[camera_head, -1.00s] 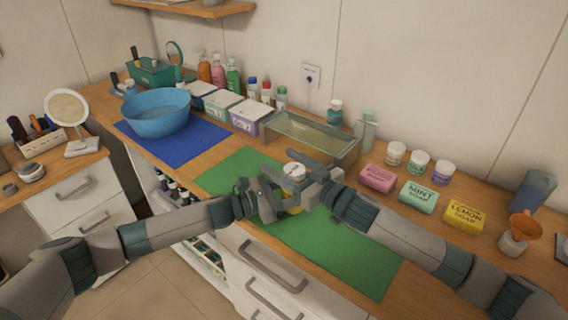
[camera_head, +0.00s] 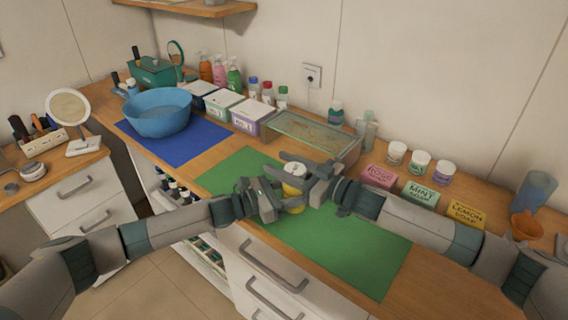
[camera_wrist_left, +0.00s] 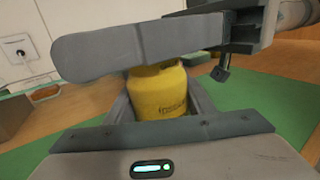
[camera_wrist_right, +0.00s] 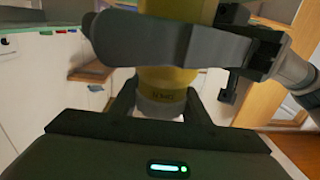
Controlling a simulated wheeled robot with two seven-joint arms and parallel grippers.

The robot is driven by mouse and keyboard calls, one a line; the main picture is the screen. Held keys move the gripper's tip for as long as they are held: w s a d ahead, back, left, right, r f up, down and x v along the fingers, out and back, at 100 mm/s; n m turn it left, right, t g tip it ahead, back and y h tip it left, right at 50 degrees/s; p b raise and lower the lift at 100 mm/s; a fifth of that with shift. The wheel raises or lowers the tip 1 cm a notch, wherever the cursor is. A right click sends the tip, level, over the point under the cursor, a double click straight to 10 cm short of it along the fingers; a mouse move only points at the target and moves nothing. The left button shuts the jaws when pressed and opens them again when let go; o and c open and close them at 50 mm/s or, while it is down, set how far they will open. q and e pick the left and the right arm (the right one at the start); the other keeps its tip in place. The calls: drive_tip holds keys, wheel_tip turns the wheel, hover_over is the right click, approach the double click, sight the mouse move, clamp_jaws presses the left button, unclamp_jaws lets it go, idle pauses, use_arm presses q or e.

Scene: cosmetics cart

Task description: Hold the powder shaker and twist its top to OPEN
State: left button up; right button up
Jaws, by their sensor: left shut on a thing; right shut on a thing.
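The powder shaker (camera_head: 291,190) has a yellow body and a pale top (camera_head: 290,168). It is held between my two grippers above the green mat (camera_head: 345,248). My left gripper (camera_head: 287,202) is shut on the yellow body, which shows with small dark print in the left wrist view (camera_wrist_left: 158,95). My right gripper (camera_head: 303,173) is shut on the shaker from the right. In the right wrist view, a finger crosses the yellow body (camera_wrist_right: 165,78), with a whitish end (camera_wrist_right: 160,106) below. The fingers hide part of the shaker, and I cannot tell whether its top has turned.
A glass-topped box (camera_head: 310,135) stands close behind the grippers. Soap bars, including the mint one (camera_head: 418,193), and small jars are to the right. A blue bowl (camera_head: 158,113) sits on a blue mat (camera_head: 180,150) to the left. The front green mat is clear.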

drive_tip(key=shift+s+a+n+g+y, duration=0.1)
drive_tip(key=shift+s+n+g+y, duration=0.3)
drive_tip(key=shift+n+g, duration=1.95)
drive_tip(key=shift+s+n+g+y, duration=0.1)
drive_tip(key=shift+s+n+g, duration=0.95)
drive_tip(key=shift+g, duration=2.35)
drive_tip(key=shift+s+a+n+g+y, duration=0.1)
drive_tip(key=shift+s+n+g+y, duration=0.1)
drive_tip(key=shift+n+g, duration=2.35)
drive_tip(key=shift+s+d+g+h, duration=0.2)
drive_tip(key=shift+d+g+h, duration=0.1)
drive_tip(key=shift+g, duration=0.7)
drive_tip(key=o, duration=1.1)
drive_tip(key=shift+c, duration=0.2)
drive_tip(key=shift+a, duration=0.1)
drive_tip(key=shift+r, duration=0.1)
wheel_tip(320, 180, up, 10)
